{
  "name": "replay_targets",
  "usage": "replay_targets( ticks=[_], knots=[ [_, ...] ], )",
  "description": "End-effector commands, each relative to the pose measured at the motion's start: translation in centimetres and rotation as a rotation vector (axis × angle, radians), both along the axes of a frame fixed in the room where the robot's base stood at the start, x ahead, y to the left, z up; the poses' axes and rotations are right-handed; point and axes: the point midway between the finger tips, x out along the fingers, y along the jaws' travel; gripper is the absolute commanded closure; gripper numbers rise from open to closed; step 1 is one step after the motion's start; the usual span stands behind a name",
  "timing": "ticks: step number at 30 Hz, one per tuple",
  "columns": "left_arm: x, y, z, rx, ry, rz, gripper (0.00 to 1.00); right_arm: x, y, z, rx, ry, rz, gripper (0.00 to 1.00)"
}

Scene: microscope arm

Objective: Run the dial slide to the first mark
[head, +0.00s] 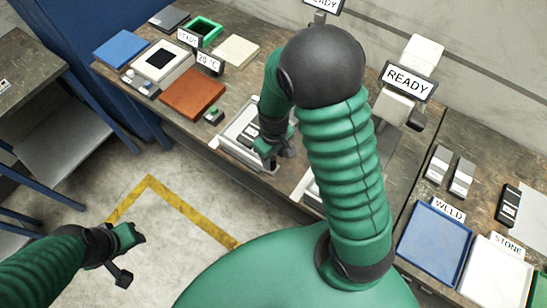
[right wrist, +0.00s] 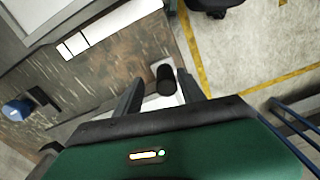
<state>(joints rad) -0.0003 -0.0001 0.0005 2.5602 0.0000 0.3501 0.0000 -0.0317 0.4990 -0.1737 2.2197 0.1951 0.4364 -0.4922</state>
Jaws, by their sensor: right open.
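My right gripper (right wrist: 161,92) is open, its two dark fingers on either side of a black knob (right wrist: 166,79). I cannot tell whether they touch it. The knob stands over a white plate at the bench's front edge. A white strip with thin dark lines (right wrist: 110,28) lies beside it in the right wrist view. In the head view the right gripper (head: 279,150) is at a pale grey framed unit (head: 231,140) with dark blocks. My arm hides part of this unit. My left gripper (head: 135,256) hangs over the floor, its fingers spread and empty.
Left on the bench are a brown panel (head: 193,94), a blue panel (head: 121,48) and a small green button box (head: 214,116). A READY sign (head: 408,81) stands behind my arm. A blue tray (head: 434,245) is at right. The floor in front is clear.

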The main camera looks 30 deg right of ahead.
Motion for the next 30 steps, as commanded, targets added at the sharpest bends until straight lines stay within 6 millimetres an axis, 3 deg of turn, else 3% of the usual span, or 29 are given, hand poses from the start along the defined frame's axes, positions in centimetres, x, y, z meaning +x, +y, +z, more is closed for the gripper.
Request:
replay_targets(
  ticks=[11, 21, 30],
  knots=[
    [0.01, 0.03, -0.06, 0.000, 0.000, 0.001, 0.64, 0.08, 0.01, -1.01, 0.001, -0.001, 0.002, 0.54],
    [0.02, 0.02, -0.07, 0.000, 0.000, 0.001, 0.64, 0.05, -0.01, -1.00, 0.001, 0.000, 0.001, 0.99],
    [0.01, 0.03, -0.08, 0.000, 0.000, 0.001, 0.64, -0.04, 0.00, -1.03, 0.002, 0.002, 0.001, 1.00]
  ],
)
